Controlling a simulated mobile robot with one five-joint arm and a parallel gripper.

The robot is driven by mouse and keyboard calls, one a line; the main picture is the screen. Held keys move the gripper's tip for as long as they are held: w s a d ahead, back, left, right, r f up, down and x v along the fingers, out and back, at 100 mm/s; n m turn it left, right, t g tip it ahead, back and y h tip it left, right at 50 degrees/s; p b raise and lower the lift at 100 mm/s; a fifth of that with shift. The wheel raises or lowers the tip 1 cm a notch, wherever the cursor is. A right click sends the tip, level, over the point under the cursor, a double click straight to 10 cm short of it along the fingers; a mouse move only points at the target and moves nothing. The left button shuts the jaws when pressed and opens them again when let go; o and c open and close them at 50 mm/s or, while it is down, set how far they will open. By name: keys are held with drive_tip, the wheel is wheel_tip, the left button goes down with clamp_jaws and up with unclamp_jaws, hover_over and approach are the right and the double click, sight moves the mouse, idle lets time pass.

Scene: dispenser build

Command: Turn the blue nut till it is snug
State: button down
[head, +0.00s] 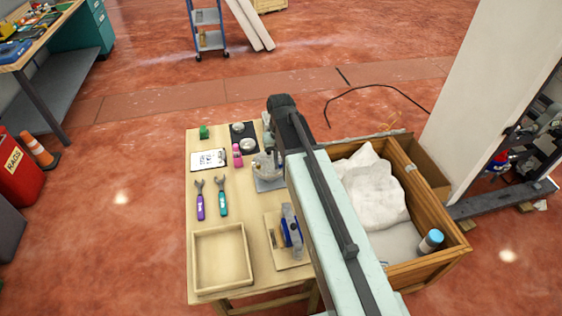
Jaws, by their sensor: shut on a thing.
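A small wooden board (273,258) lies on the table at the front right. A blue upright part (291,226) with a tan piece beside it stands on this board, partly behind my arm. I cannot tell whether the blue nut is on it; no nut shows clearly. My arm reaches from the bottom edge over the table's right side, and its dark joint is near the far end. My gripper is hidden, so neither its fingers nor what they hold can be seen.
The wooden table (238,136) carries a purple wrench (201,205), a teal wrench (222,203), an empty tray (194,262), a pink bottle (237,157) and a grey-based device (268,184). A wooden crate (438,182) with white filling stands to the right.

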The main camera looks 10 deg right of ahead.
sight(280, 165)
drive_tip(key=c, duration=1.4)
unclamp_jaws()
wheel_tip(280, 165, up, 8)
drive_tip(key=p, duration=0.8)
drive_tip(key=shift+f, duration=0.15)
drive_tip(key=shift+n, duration=0.3)
drive_tip(key=s, duration=1)
drive_tip(key=shift+d, duration=0.1)
